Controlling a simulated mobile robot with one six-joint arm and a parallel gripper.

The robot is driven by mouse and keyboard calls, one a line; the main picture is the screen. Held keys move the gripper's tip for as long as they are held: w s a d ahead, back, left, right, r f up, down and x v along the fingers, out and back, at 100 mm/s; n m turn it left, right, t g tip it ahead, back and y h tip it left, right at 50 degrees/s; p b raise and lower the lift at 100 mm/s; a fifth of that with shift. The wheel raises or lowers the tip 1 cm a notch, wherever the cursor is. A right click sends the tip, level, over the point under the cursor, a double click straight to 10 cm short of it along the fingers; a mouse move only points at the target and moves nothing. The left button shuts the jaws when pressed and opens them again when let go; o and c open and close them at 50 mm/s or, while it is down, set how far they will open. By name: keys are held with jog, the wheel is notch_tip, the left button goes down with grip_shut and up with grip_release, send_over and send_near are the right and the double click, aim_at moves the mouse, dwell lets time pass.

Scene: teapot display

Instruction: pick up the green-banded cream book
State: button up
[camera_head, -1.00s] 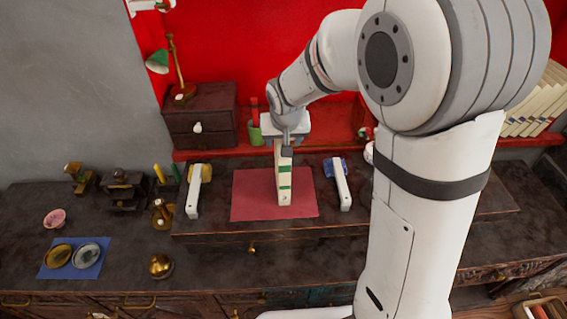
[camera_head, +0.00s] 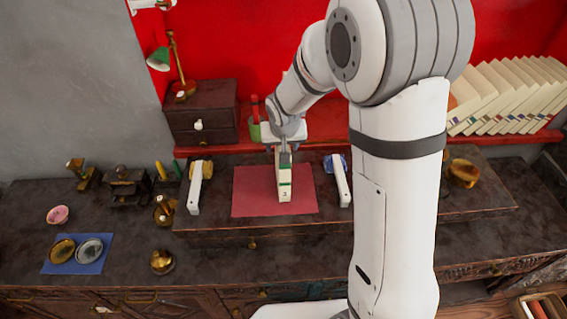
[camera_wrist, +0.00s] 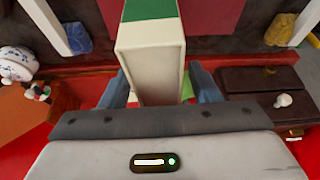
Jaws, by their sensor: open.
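The green-banded cream book (camera_head: 285,191) stands upright on a red mat (camera_head: 247,193) on the low dark platform. A green band shows across its spine, and its upper part is hidden behind my gripper (camera_head: 284,152). In the wrist view the cream book (camera_wrist: 151,62) rises between the two blue-grey fingers of my gripper (camera_wrist: 160,86). The fingers are open, one on each side of the book. I cannot tell whether either finger touches it.
A dark drawer box (camera_head: 200,115) stands behind left. Leaning books (camera_head: 505,95) line the shelf at right.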

jog(key=shift+f+b, duration=0.2)
jog(key=shift+b, duration=0.1)
dwell(0.4)
grip_shut()
dwell(0.5)
dwell(0.3)
